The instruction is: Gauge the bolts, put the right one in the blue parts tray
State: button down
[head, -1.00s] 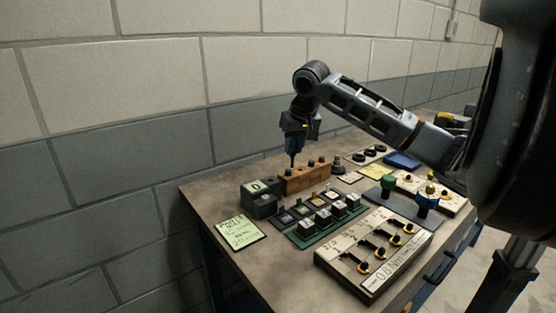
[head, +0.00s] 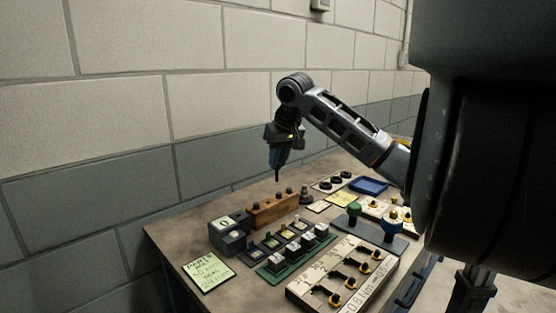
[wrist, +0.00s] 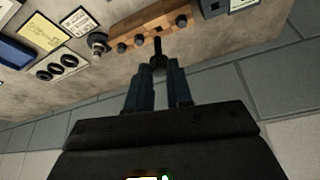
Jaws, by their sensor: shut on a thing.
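My gripper (head: 277,168) is shut on a dark bolt (head: 277,178), which points down in the air above the wooden rack (head: 266,214). The wrist view shows the bolt (wrist: 157,52) between the fingertips (wrist: 158,72). Three dark bolt heads show in the rack (wrist: 152,33). The blue parts tray (head: 369,186) lies flat behind and right of the rack and looks empty; its edge shows in the wrist view (wrist: 17,54). A pale plate with three black rings (head: 333,183) lies between rack and tray. A short dark stepped piece (head: 305,196) stands at the rack's right end.
The block wall is close behind.

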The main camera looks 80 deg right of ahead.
aim_at(278, 164)
jog(key=shift+r+p, duration=1.75)
jog(key=shift+r, duration=0.6)
jog(key=shift+w, duration=0.15)
